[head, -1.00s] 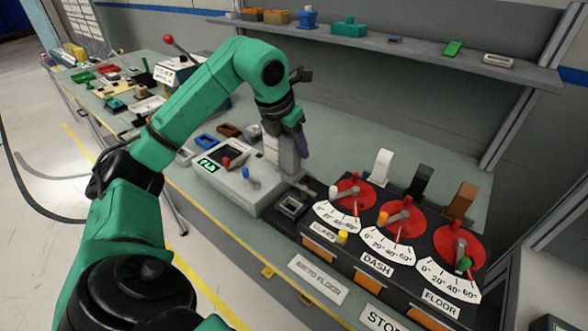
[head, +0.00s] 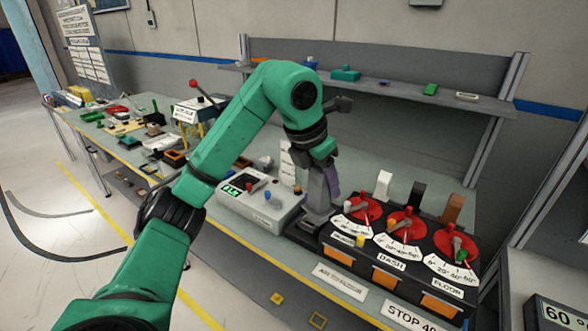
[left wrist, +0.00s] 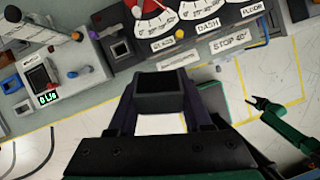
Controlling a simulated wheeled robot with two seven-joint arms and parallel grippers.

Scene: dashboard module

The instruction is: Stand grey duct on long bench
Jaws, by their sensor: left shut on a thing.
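The grey duct (head: 316,192) is upright in my left gripper (head: 323,172), between the grey box with the green display and the dial panel. In the left wrist view, the duct's dark square end (left wrist: 162,92) sits between the two dark purple fingers of the left gripper (left wrist: 165,112). The gripper is shut on it. In the head view its lower end covers the panel's square socket; I cannot tell whether it touches. The long bench (head: 385,158) runs beneath. My right gripper (left wrist: 262,104) shows small at the right of the left wrist view, away from the bench; its jaws are unclear.
The box with the display (head: 262,212) stands close left of the duct. The dial panel (head: 400,250) with red dials and upright levers is close right. A white stepped post (head: 287,158) stands behind. A shelf (head: 400,92) spans the back; the bench's back right is clear.

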